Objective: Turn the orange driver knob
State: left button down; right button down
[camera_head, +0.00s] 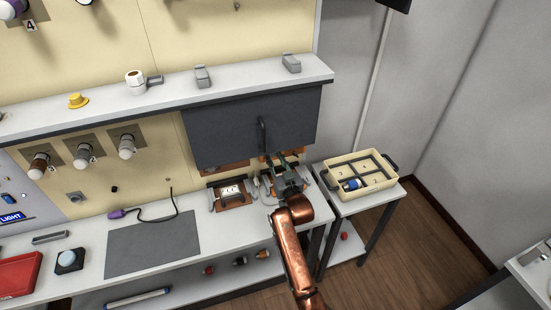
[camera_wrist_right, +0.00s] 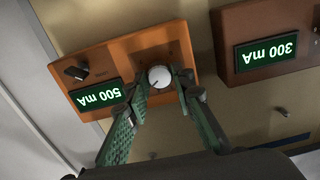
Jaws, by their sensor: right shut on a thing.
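The orange driver (camera_wrist_right: 175,45) fills the middle of the right wrist view. It has a round white knob (camera_wrist_right: 159,77) with a dark mark, a green display reading 500 mA (camera_wrist_right: 97,98) and a small black switch (camera_wrist_right: 76,72). My right gripper (camera_wrist_right: 160,84) has its green fingers on both sides of the white knob and is shut on it. In the head view my right gripper (camera_head: 285,174) is under the dark cabinet and largely hides the driver. My left gripper is not in view.
A brown driver reading 300 mA (camera_wrist_right: 266,53) sits beside the orange one. The dark cabinet (camera_head: 250,125) hangs above my right gripper. A cream tray (camera_head: 338,192) stands on the side table at right. A grey mat (camera_head: 152,246) lies on the bench.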

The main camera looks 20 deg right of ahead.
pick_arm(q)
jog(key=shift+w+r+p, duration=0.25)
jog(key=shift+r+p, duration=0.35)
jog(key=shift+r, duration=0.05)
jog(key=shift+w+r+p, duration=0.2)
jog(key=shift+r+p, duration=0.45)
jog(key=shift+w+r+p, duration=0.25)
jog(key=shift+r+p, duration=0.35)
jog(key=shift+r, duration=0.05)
pick_arm(e)
jog(key=shift+r+n, duration=0.1)
jog(key=shift+n, duration=3.5)
jog(key=c, duration=1.7)
grip_release()
jog(key=shift+o, duration=0.2)
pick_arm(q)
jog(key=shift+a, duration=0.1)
